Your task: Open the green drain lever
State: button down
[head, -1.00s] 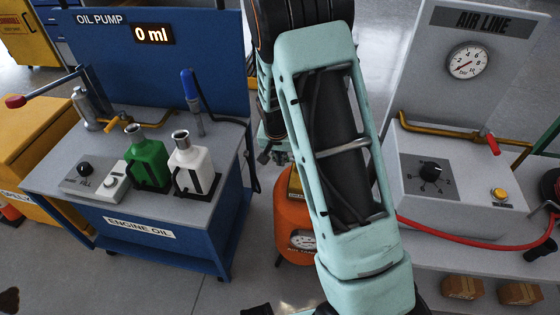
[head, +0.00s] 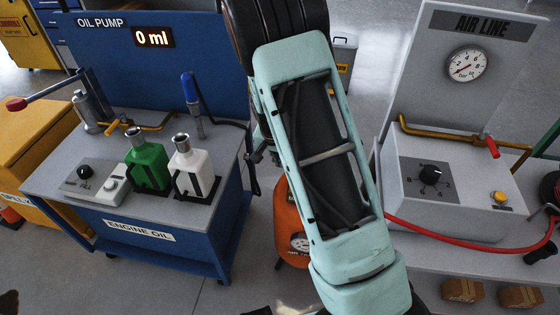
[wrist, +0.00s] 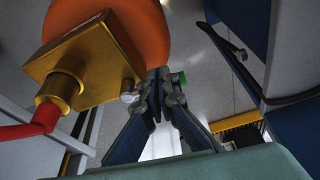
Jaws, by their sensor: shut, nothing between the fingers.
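A brass block (wrist: 88,62) with a silver stud (wrist: 130,97) is left of the fingers, in front of an orange air tank (wrist: 140,25). In the head view the orange tank (head: 290,222) stands on the floor, partly hidden by my arm; the green lever is not visible there.
A blue oil pump cart (head: 165,245) with a green can (head: 150,165) and a white can (head: 190,168) stands left of the tank. A grey air line bench (head: 450,195) with a red hose (head: 430,229) stands right. Grey floor shows between them.

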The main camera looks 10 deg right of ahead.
jog(key=w+m, duration=0.1)
jog(key=m, duration=0.1)
jog(key=w+m+g+p, duration=0.1)
jog(key=m, duration=0.1)
jog(key=w+d+m+h, duration=0.1)
jog(key=shift+w+r+m+p, duration=0.1)
jog(key=shift+w+m+p, duration=0.05)
jog(key=shift+m+p, duration=0.2)
jog(key=m, duration=0.2)
jog(key=w+d+m+g, duration=0.1)
jog(key=w+d+m, duration=0.1)
jog(key=m, duration=0.1)
jog(key=shift+w+d+m+g+h, duration=0.1)
jog(key=shift+d+m+g+h, duration=0.1)
jog(key=shift+m+g+h, duration=0.15)
jog(key=shift+d, duration=0.15)
dwell(0.5)
